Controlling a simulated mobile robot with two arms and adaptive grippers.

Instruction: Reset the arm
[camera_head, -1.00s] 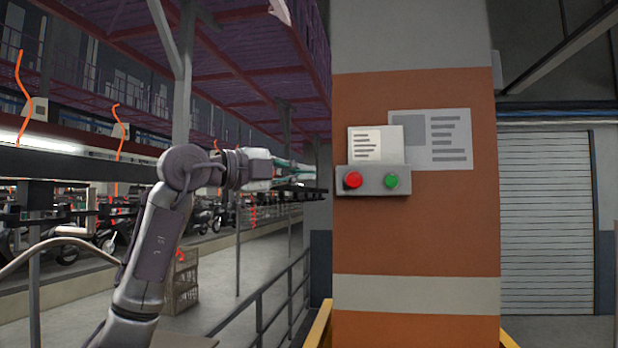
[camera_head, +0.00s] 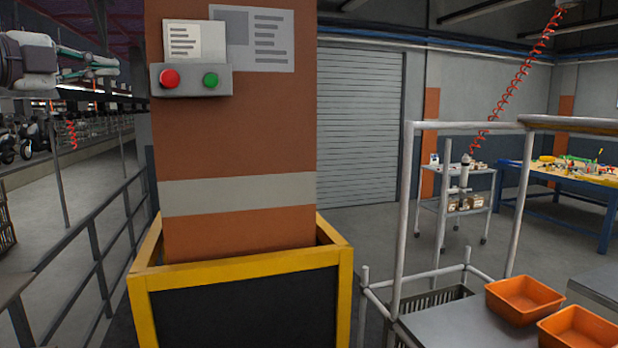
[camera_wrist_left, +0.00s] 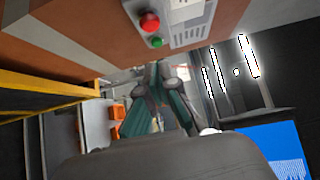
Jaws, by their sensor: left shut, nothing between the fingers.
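My left gripper (camera_head: 92,66) comes in from the left edge of the head view, raised in the air and pointing right. Its fingers are closed together with nothing between them. Its tips are a little left of the grey button box (camera_head: 191,92), which has a red button (camera_head: 169,79) and a green button (camera_head: 211,81). In the left wrist view the shut fingers (camera_wrist_left: 159,72) show below the red button (camera_wrist_left: 149,21) and green button (camera_wrist_left: 156,42). My right gripper is not in view.
The button box is on an orange pillar (camera_head: 235,130) with a yellow-framed guard (camera_head: 240,262) at its foot. A railing (camera_head: 95,240) runs at left. At right are a metal rack (camera_head: 402,220), orange bins (camera_head: 523,297), a wheeled cart (camera_head: 457,172) and a blue workbench (camera_head: 560,205).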

